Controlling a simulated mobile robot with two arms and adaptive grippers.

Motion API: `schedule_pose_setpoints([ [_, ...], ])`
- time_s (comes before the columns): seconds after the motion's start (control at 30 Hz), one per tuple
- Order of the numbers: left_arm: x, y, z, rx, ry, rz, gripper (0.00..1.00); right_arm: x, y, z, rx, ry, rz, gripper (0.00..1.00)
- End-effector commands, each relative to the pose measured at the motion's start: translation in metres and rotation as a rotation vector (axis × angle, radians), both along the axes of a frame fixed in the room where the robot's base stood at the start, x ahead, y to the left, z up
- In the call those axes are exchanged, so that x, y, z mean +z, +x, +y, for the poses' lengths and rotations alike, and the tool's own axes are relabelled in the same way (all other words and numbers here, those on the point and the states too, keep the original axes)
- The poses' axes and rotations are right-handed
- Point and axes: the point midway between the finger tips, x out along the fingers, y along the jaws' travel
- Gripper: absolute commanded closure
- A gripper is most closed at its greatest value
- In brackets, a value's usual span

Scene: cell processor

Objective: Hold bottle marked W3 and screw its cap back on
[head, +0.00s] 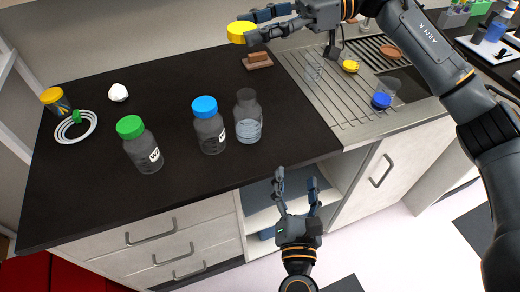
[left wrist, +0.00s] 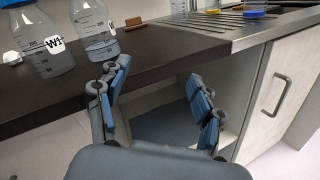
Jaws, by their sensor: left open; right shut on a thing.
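An uncapped clear bottle (head: 248,120) with liquid stands upright near the counter's front edge, right of the blue-capped bottle. No W3 mark is readable on it; it also shows in the left wrist view (left wrist: 97,28), top cut off. My right gripper (head: 255,26) is shut on a yellow cap (head: 238,33), held up above the back of the counter, away from the bottle. My left gripper (head: 297,183) is open and empty in front of the counter, below and right of the uncapped bottle. Its spread fingers show in the left wrist view (left wrist: 158,80).
A blue-capped bottle (head: 209,132), marked W1 in the wrist view, and a green-capped bottle (head: 144,152) stand left. A striped plate (head: 66,137), yellow-lidded jar (head: 55,101), white lump (head: 118,92) and brown block (head: 257,60) lie around. A metal drainboard (head: 335,95) is right.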

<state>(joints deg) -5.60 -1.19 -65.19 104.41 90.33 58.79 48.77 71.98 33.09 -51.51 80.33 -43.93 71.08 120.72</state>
Motion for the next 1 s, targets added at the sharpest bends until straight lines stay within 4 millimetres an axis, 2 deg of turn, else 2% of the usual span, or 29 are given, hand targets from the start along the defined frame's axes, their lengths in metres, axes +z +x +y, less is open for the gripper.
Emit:
schedule_pose_setpoints([
  [0.03,0.016,0.008,0.012,0.048,-0.081,0.001,0.33,0.0,0.0,0.0,0.0,0.0,0.0,1.0],
  [0.1,0.035,0.017,0.029,0.111,-0.189,0.003,0.33,0.0,0.0,0.0,0.0,0.0,0.0,1.0],
  [0.2,0.056,0.025,0.05,0.186,-0.324,0.006,0.33,0.0,0.0,0.0,0.0,0.0,0.0,1.0],
  [0.33,0.071,0.03,0.069,0.248,-0.44,0.008,0.33,0.0,0.0,0.0,0.0,0.0,0.0,1.0],
  [0.57,0.076,0.048,0.079,0.269,-0.477,0.005,0.33,0.0,0.0,0.0,0.0,0.0,0.0,1.0],
  [1.0,0.076,0.127,0.093,0.267,-0.472,0.005,0.33,0.0,0.0,0.0,0.0,0.0,0.0,1.0],
])
